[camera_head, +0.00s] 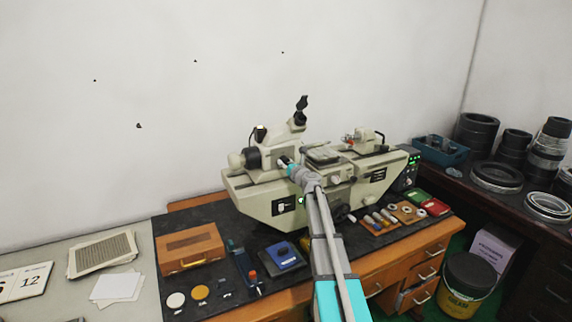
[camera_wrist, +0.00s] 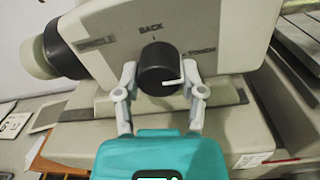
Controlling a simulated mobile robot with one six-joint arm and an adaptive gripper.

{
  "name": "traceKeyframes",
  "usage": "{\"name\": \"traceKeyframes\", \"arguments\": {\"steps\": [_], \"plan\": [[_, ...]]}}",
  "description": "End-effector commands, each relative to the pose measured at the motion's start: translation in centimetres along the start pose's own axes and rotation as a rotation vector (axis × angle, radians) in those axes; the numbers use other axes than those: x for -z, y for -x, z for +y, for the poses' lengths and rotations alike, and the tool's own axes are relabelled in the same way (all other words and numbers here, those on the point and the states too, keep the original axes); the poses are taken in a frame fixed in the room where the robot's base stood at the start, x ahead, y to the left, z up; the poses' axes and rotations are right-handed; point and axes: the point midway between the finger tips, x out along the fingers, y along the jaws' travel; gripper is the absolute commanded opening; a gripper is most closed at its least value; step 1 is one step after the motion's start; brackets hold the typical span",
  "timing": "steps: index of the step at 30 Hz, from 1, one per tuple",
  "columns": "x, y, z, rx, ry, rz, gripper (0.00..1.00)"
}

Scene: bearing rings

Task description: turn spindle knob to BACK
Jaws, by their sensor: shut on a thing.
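The spindle knob (camera_wrist: 155,62) is a black round knob on the beige measuring machine (camera_wrist: 110,28), seen in the middle of the wrist view. The word BACK is printed above it with a small tick. A second label, which looks like TOUCH, is to its right. My gripper (camera_wrist: 161,75) is shut on the knob, one pale finger on each side. In the head view my gripper (camera_head: 289,168) reaches the machine's left part and hides the knob.
A large black and cream wheel (camera_wrist: 62,50) sticks out left of the knob. A wooden box (camera_head: 190,247), a blue device (camera_head: 282,256) and several small parts lie on the dark mat in front of the machine. Black rings (camera_head: 495,176) stand on the right bench.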

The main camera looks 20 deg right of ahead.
Motion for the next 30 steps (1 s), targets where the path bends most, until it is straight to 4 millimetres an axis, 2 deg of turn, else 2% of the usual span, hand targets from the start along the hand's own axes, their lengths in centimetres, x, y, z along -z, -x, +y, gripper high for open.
{"name": "traceKeyframes", "arguments": {"steps": [13, 30], "plan": [[-0.03, -0.06, -0.05, 0.001, 0.174, 0.007, 0.04], [-0.11, -0.05, -0.14, 0.004, 0.69, 0.025, 0.04]]}}
